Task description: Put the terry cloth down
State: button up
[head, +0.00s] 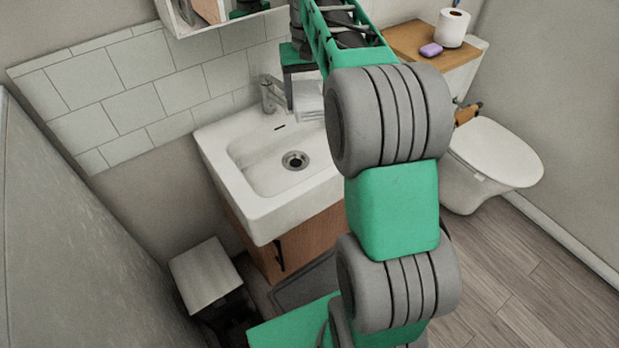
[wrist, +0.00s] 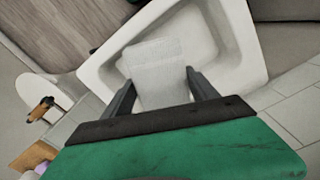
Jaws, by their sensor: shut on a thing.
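The terry cloth (wrist: 158,72) is a pale, folded rectangle. In the wrist view it sits between the two fingers of my gripper (wrist: 160,82), which is shut on it, and it covers part of the white sink (wrist: 250,62). In the head view the cloth (head: 309,99) shows below my gripper (head: 300,78), at the back right of the sink (head: 225,158) and right of the faucet. My arm hides the right part of the sink. I cannot tell whether the cloth touches the sink.
The faucet (head: 268,95) stands close left of the cloth. A mirror cabinet (head: 215,14) hangs above. The toilet (head: 495,153) is to the right, with a paper roll (head: 453,27) and purple soap (head: 431,50) on its wooden top. A bin (head: 205,272) stands lower left. The basin looks empty.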

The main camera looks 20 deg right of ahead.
aim_at(308, 175)
notch_tip(308, 175, down, 25)
jog(key=shift+r, duration=0.15)
jog(key=shift+b, duration=0.3)
jog(key=o, duration=1.1)
jog(key=shift+o, duration=0.5)
